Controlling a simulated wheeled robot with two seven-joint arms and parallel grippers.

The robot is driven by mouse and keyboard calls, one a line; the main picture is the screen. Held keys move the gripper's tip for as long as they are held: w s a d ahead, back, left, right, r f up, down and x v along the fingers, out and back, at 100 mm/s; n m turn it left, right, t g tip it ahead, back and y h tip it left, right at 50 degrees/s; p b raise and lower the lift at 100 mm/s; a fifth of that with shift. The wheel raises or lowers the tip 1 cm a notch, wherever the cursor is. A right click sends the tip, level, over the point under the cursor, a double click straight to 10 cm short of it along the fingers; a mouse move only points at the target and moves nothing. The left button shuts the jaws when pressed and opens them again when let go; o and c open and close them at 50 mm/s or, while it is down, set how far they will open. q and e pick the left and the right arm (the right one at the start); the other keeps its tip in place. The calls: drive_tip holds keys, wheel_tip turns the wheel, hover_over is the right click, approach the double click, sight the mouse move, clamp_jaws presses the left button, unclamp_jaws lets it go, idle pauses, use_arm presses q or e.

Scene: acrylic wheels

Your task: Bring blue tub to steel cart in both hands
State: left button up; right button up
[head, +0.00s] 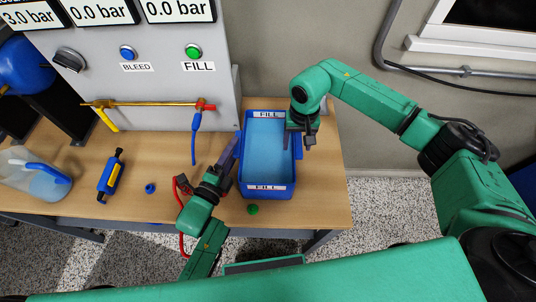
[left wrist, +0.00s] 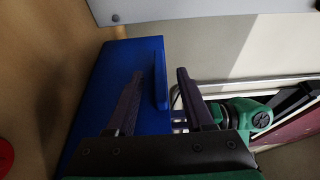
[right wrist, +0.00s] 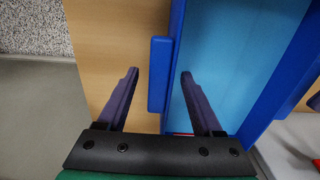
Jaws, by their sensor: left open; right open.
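The blue tub (head: 297,168), with FILL labels at both ends and a light blue inside, stands on the wooden bench near its right end. My left gripper (head: 232,148) is open at its left side. In the left wrist view, the gripper's fingers straddle a raised blue side piece (left wrist: 160,75) of the tub. My right gripper (head: 300,143) is open at the tub's right side. In the right wrist view, its fingers stand on either side of a blue side piece (right wrist: 160,75), one finger over the inside. I cannot tell whether the fingers touch. No steel cart shows.
A grey gauge panel (head: 150,75) with a brass pipe (head: 150,103) stands behind. A clear jug (head: 35,172), a blue-and-black tool (head: 111,175), a blue cap (head: 150,188) and a green cap (head: 253,209) are on the bench (head: 325,200). Something red lies beside my left arm.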

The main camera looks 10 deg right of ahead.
use_arm(q)
clamp_jaws()
use_arm(e)
drive_tip(key=c, duration=1)
clamp_jaws()
use_arm(q)
drive_tip(key=shift+f, duration=0.1)
